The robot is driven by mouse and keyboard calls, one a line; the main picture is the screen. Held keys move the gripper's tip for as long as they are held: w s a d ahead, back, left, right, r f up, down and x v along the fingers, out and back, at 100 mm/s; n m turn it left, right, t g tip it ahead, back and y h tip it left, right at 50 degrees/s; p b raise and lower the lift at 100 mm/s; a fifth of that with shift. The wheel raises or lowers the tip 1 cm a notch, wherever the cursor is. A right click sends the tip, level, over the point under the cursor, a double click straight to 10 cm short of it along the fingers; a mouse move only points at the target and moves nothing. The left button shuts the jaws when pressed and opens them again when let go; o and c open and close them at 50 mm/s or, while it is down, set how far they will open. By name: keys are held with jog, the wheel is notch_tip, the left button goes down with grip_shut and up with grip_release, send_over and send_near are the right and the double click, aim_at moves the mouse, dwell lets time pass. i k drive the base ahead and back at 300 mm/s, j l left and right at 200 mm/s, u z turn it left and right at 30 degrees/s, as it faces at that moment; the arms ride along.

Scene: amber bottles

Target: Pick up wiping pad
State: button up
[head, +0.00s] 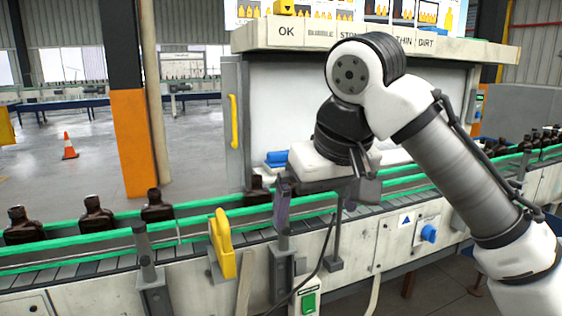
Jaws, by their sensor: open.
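A small blue block (278,158), which looks like the wiping pad, lies on a light surface behind the conveyor. My gripper's white body partly covers its right side, so its full shape is hidden. My gripper (325,195) hangs over the conveyor, in front of the blue block and to its right in the picture. Its fingers point down and are spread apart, with nothing seen between them. I cannot tell how far the gripper is from the block in depth.
A conveyor with green rails (100,236) runs across the front. Brown bottles (158,206) stand on it at left, with several more at far right. A yellow bracket (222,243) rises at the near rail. A labelled shelf (285,33) overhangs the white back panel (285,98).

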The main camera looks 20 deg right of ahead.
aim_at(275, 163)
jog(key=i+l, duration=0.25)
jog(key=i, duration=0.2)
jog(key=i+l, duration=0.25)
jog(key=i, duration=0.15)
